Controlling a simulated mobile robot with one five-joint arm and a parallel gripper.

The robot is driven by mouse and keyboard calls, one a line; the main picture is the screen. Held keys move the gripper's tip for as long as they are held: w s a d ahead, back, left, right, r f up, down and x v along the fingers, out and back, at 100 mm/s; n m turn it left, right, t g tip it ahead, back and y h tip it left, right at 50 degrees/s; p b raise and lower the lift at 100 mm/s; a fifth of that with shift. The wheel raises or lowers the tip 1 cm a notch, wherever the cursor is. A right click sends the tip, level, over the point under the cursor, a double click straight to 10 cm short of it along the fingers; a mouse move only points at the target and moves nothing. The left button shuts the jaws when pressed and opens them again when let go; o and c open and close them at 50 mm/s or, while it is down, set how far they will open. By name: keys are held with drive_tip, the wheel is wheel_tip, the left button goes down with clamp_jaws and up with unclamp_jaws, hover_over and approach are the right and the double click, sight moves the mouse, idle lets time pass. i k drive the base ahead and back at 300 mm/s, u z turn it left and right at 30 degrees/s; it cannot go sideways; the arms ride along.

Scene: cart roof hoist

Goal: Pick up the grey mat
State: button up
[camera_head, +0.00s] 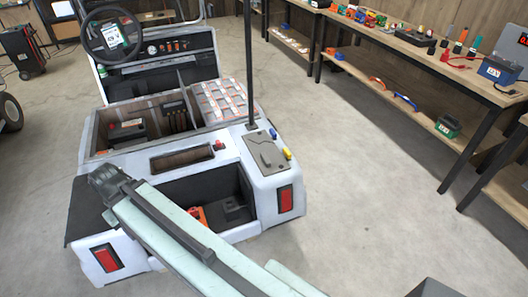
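I cannot pick out the grey mat for certain. A dark grey flat sheet or panel (86,211) covers the rear left corner of the white cart (226,146). A lighter grey plate (264,152) lies on the cart's rear right deck, next to a dark upright pole. My arm reaches from the bottom of the picture up and left across the cart's rear. Its dark end stands in front of the left rear corner and hides part of it. I make out no gripper fingers, so open or shut cannot be told.
A long workbench (455,82) with tools and a blue battery (498,71) runs along the right wall. A green box (448,126) sits on its lower shelf. A black wheeled unit (22,52) stands far left. The floor between cart and bench is clear.

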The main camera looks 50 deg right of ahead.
sight(265, 149)
drive_tip(key=i, duration=0.9)
drive_tip(key=u, duration=0.05)
